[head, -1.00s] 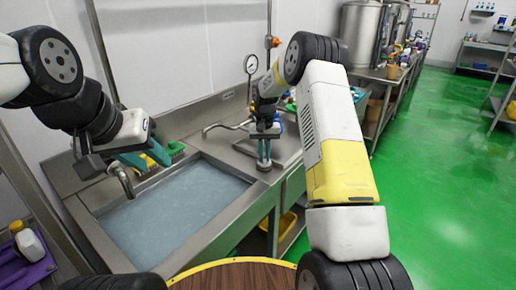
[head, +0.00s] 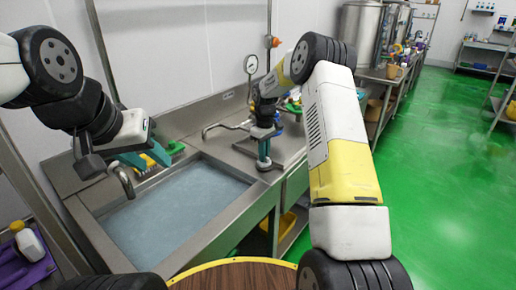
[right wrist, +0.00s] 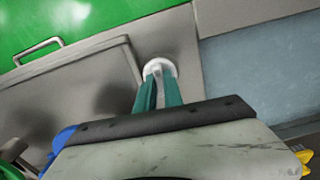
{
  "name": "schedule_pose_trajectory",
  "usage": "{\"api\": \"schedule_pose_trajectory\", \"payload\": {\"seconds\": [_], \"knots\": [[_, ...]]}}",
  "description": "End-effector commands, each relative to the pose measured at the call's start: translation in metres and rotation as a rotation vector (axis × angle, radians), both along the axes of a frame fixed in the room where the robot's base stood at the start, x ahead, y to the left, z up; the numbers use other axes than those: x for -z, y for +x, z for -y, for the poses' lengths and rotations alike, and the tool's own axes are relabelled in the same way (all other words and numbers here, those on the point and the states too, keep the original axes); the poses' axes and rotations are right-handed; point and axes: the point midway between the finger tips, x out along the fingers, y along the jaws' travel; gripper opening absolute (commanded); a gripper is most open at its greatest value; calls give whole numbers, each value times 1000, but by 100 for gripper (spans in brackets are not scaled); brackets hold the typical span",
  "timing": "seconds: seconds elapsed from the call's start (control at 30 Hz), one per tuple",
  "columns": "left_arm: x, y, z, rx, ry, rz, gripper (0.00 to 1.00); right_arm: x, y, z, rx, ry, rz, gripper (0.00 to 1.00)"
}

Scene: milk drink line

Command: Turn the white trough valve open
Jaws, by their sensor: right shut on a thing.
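The white trough valve (right wrist: 158,66) shows in the right wrist view as a small round white knob between my fingertips. My right gripper (right wrist: 158,88) has its teal fingers shut on it. In the head view my right gripper (head: 264,158) points down at the steel ledge right of the water-filled trough (head: 222,228), and its fingers largely hide the valve. My left gripper (head: 146,160) hangs over the trough's far left corner. Its teal fingers look apart and empty.
A steel tap (head: 122,180) stands at the trough's left edge, and another spout (head: 222,127) at the back. A pressure gauge (head: 251,64) stands behind the right arm. The green floor (head: 440,190) at right is clear.

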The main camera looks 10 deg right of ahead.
Motion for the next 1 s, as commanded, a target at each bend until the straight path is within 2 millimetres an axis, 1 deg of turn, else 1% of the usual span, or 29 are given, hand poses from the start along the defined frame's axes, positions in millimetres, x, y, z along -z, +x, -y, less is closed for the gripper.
{"api": "schedule_pose_trajectory", "payload": {"seconds": [0.3,0.7,0.73,0.83,1.0], "knots": [[0,0,0,0,0,0,36,-1,0,0,-73,0,1,0],[0,0,0,0,0,0,36,-1,1,0,-79,0,1,0],[0,0,0,0,0,0,36,-1,1,0,-79,0,1,14],[0,0,0,0,0,0,36,-1,0,0,-78,0,1,34],[0,0,0,0,0,0,36,0,0,0,-78,0,1,34]]}}
